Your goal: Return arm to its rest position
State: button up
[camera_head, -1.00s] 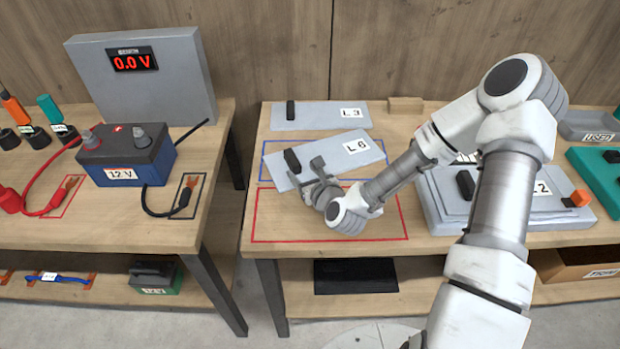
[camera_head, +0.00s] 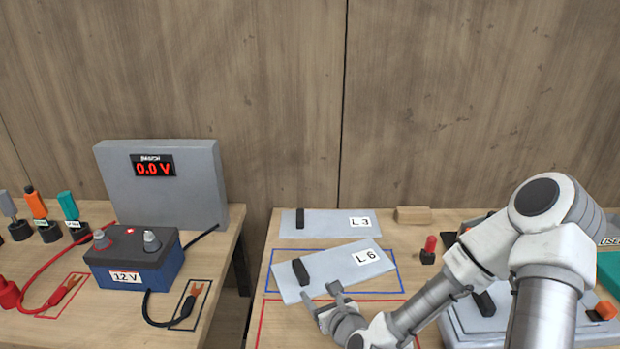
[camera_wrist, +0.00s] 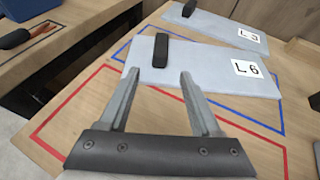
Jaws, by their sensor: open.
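My gripper (camera_head: 327,296) is open and empty. It hangs over the right table near the front edge of the grey plate marked L 6 (camera_head: 338,272). In the wrist view my gripper (camera_wrist: 155,80) has its fingers spread, with the tips reaching toward the plate L 6 (camera_wrist: 205,72). That plate lies skewed within the blue outline (camera_head: 391,267), with a black handle on its left part. The fingers hold nothing. My arm reaches in from the right; its lower part is cut off by the picture edge.
The plate L 3 (camera_head: 330,223) lies behind L 6. A wooden block (camera_head: 413,215) and a red-topped post (camera_head: 429,250) stand near my arm. A 12 V battery (camera_head: 135,262) and a meter box (camera_head: 165,190) are on the left table. A red outline (camera_wrist: 268,147) encloses bare wood.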

jog(key=n, duration=0.1)
jog(key=n+g, duration=0.1)
jog(key=n, duration=0.1)
jog(key=shift+s+d, duration=0.1)
jog(key=shift+s, duration=0.15)
jog(key=n, duration=0.2)
jog(key=n+g, duration=0.1)
jog(key=shift+s+d, duration=0.25)
jog(key=s+d+r+n+g+h, duration=0.4)
jog(key=s+d+r+n, duration=0.4)
jog(key=n, duration=0.6)
jog(key=s+d+r+n+g, duration=0.1)
jog(key=s+d+r+n, duration=0.1)
jog(key=s+r+n, duration=0.9)
jog(key=shift+s+d+r+n+h, duration=0.15)
jog(key=shift+s+r+n+h, duration=0.2)
jog(key=shift+s+r, duration=1.95)
jog(key=shift+w+r, duration=0.55)
jog(key=shift+r, duration=0.05)
